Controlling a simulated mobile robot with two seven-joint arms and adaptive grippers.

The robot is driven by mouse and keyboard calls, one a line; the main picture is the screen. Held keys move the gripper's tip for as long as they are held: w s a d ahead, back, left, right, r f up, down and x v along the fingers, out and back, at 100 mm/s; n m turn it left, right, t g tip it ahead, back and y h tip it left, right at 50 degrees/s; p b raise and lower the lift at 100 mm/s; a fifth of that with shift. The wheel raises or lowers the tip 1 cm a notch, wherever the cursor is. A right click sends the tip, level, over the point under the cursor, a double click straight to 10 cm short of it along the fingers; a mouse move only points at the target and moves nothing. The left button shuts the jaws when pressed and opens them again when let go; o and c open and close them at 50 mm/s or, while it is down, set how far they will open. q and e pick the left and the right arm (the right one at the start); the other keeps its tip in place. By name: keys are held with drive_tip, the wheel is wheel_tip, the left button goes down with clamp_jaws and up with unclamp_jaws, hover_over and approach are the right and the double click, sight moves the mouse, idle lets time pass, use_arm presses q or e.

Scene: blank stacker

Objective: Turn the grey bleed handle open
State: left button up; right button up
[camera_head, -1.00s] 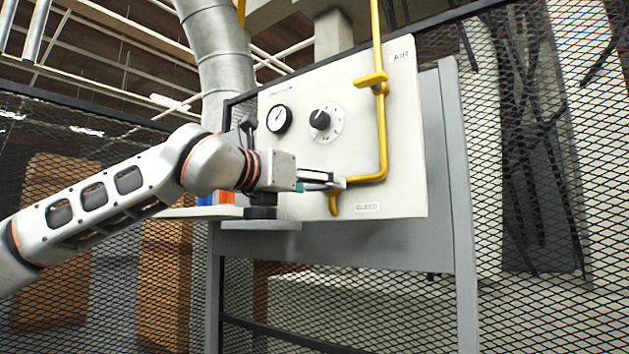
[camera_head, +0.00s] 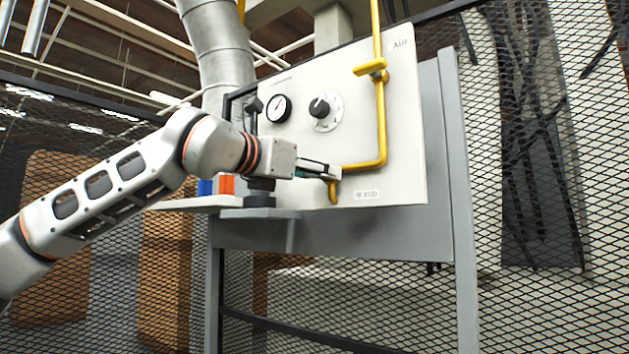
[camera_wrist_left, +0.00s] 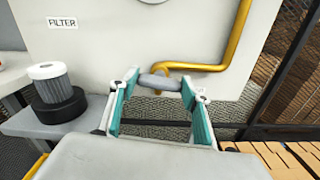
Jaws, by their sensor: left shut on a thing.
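The grey bleed handle (camera_wrist_left: 158,82) is a short rounded bar at the lower end of the yellow pipe (camera_wrist_left: 224,52), near the panel's bottom edge. In the left wrist view it lies crosswise between the two teal-padded fingers. My left gripper (camera_wrist_left: 160,88) is shut on it, with a fingertip at each end. In the head view my left gripper (camera_head: 333,173) reaches in from the left to the bottom bend of the yellow pipe (camera_head: 381,130) and hides the handle. My right gripper is not in view.
The pale panel (camera_head: 400,180) carries a gauge (camera_head: 278,108), a black knob (camera_head: 320,107) and a yellow valve handle (camera_head: 370,68). A grey shelf with a filter (camera_wrist_left: 50,80) on a black base stands left of the fingers. Wire mesh surrounds the panel stand.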

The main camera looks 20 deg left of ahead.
use_arm(q)
drive_tip(key=m+p, duration=0.1)
drive_tip(key=m, duration=0.7)
drive_tip(key=m+p, duration=0.1)
drive_tip(key=m, duration=0.7)
drive_tip(key=shift+d+f, duration=0.15)
drive_tip(key=shift+f, duration=0.05)
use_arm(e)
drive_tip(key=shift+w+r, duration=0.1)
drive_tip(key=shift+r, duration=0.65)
use_arm(q)
drive_tip(key=shift+m, duration=0.3)
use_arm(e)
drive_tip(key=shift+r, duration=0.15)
use_arm(q)
drive_tip(key=o, duration=1.1)
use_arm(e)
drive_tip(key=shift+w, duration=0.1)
